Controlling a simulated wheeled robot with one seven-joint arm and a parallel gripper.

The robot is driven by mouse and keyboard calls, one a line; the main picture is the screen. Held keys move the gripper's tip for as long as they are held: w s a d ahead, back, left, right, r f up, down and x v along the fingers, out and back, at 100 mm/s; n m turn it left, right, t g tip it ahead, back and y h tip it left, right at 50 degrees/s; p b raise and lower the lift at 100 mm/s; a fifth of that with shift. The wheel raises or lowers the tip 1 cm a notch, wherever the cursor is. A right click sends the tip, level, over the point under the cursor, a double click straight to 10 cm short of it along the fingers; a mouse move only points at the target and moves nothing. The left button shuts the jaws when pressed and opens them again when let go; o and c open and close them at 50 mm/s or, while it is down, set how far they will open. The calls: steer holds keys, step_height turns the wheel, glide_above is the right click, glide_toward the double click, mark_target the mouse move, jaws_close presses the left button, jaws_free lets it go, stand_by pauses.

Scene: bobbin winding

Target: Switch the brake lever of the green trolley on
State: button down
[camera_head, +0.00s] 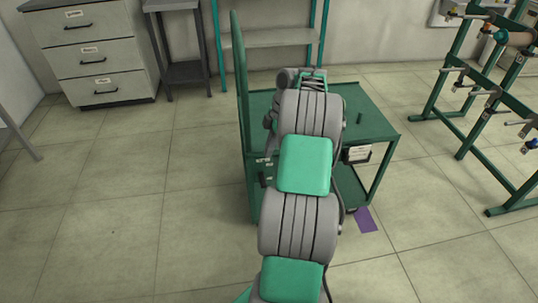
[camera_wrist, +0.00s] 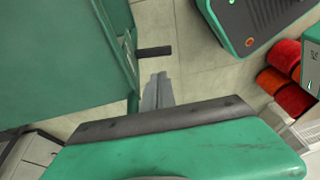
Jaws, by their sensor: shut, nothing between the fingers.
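The green trolley (camera_head: 375,122) stands ahead, with a tall upright panel on its left side. Its green side also fills the left of the wrist view (camera_wrist: 60,70). A short black lever (camera_wrist: 153,51) sticks out from that green side in the wrist view, apparently the brake lever. A small dark piece low at the trolley's near left (camera_head: 262,179) may be the same lever. My gripper (camera_wrist: 157,90) is shut and empty, its grey fingertips just below the lever in the wrist picture. I cannot tell whether they touch it. My arm hides the gripper in the head view.
A green rack with spools (camera_head: 480,85) stands at right. A drawer cabinet (camera_head: 95,55) and a dark table (camera_head: 185,72) stand at back left. A purple patch (camera_head: 366,219) lies on the floor near the trolley. Red rolls (camera_wrist: 284,85) show in the wrist view. Floor left is clear.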

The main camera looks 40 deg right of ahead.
mark_target(262, 181)
steer(key=b+x, duration=0.1)
steer(key=x, duration=0.2)
steer(key=b+x, duration=0.1)
steer(key=x, duration=0.3)
steer(key=s+b+x, duration=0.1)
steer(key=x, duration=0.2)
steer(key=shift+s+d+f, duration=0.1)
steer(key=shift+f, duration=0.3)
steer(key=shift+b, duration=0.35)
